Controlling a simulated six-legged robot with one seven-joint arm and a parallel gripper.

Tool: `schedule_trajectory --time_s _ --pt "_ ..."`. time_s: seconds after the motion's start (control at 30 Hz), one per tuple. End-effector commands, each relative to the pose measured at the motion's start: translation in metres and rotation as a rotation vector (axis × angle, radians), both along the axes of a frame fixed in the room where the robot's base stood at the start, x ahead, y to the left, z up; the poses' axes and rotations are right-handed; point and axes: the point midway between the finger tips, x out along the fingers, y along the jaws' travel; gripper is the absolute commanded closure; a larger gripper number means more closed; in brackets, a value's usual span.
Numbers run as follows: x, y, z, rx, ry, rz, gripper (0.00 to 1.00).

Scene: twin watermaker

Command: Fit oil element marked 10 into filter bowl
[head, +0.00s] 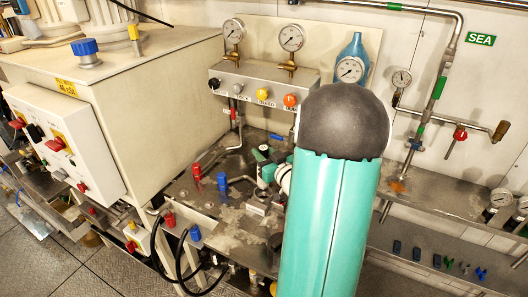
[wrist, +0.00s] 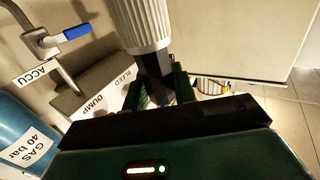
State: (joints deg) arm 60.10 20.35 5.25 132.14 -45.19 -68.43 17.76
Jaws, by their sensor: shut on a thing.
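A pale, pleated oil element (wrist: 142,24) shows in the wrist view, running up out of the top of the picture. My gripper (wrist: 157,84) is shut on the narrow dark end of this element, between its two green fingers. No marking 10 can be read on the visible part. In the head view, my large teal arm link covers the middle right, and small green and white parts (head: 284,178) show beside it; I cannot tell whether these are my gripper or the element. I cannot pick out the filter bowl in either view.
A gauge panel (head: 262,82) with coloured knobs stands behind the cluttered metal bench (head: 190,190). A large cream cabinet (head: 150,90) bounds the left. A blue gas bottle (head: 354,52) stands at the wall, also close in the wrist view (wrist: 22,135). A narrow shelf (head: 440,205) runs right.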

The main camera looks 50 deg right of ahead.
Motion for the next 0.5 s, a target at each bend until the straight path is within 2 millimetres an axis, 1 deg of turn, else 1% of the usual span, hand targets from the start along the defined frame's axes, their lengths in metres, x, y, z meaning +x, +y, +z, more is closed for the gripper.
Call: schedule_trajectory --time_s 0.5 --pt "0.000 -0.002 -0.044 0.002 0.000 -0.001 0.89"
